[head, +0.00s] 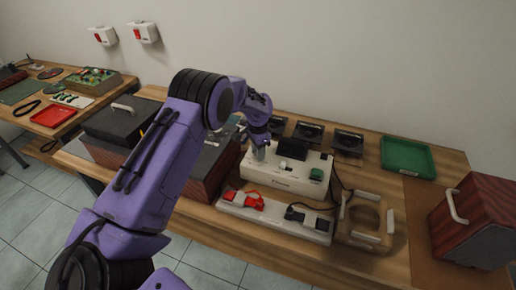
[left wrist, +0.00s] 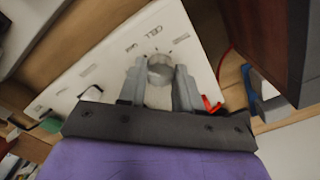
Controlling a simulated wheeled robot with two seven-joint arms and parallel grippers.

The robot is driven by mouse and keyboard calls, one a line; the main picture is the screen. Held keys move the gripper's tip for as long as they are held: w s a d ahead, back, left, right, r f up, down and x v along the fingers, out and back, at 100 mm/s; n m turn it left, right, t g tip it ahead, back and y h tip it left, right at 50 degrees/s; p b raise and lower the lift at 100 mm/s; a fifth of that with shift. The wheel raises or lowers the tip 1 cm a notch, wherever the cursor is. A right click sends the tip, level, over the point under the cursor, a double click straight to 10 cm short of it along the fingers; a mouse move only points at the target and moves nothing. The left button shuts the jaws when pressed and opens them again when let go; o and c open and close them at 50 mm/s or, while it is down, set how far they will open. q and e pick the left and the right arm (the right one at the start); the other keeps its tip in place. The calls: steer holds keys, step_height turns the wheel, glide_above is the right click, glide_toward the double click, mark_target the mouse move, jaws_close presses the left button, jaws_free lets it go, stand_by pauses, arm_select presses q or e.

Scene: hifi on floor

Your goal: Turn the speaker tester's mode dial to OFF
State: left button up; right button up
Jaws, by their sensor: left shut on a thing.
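The speaker tester (head: 285,182) is a white box on the bench with a dark screen at its back and a green part at its right. In the left wrist view its white panel (left wrist: 112,65) lies tilted, with small printed labels, one reading like "CELL". My left gripper (head: 258,152) reaches down onto the left part of the tester. In the left wrist view its two grey fingers (left wrist: 160,88) are shut on the round grey mode dial (left wrist: 160,68), one on each side. Which label the dial points to is too small to tell. My right gripper is in neither view.
A white strip (head: 275,222) with red and black clips lies in front of the tester. A wooden frame (head: 365,222) with pale bars stands to its right. A green tray (head: 407,155) and a dark red speaker (head: 475,220) are further right. Dark boxes stand left, partly behind my arm.

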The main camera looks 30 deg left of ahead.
arm_select(q)
steer(key=n+p, duration=0.1)
steer(key=n, duration=0.2)
steer(key=shift+r, duration=0.1)
steer(key=shift+n+p, duration=0.5)
steer(key=shift+n, duration=0.8)
steer(key=o, duration=1)
steer(key=shift+o, duration=0.2)
step_height(320, 180, up, 10)
steer(key=b, duration=0.2)
steer(key=shift+r, duration=0.15)
